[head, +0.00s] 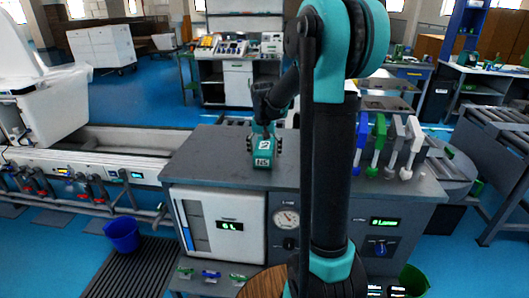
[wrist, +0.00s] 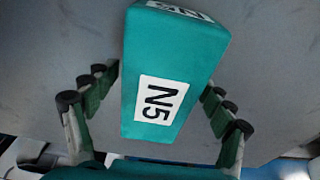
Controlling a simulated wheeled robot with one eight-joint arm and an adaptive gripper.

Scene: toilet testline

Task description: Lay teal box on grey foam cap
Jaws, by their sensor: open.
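The teal box (head: 262,159) stands on the grey counter top, with a white N5 label on its near face. In the wrist view the teal box (wrist: 172,70) fills the middle, between the spread fingers. My gripper (wrist: 158,82) is open, one finger on each side of the box, with a visible gap at the left and a narrow one at the right. I cannot make out a grey foam cap in either view.
The grey counter (head: 215,155) is clear left of the box. Several coloured hand-sprayers (head: 397,140) stand at its right end, beyond my arm. A white tank (head: 38,105) is at the left. A blue bucket (head: 122,234) stands on the floor.

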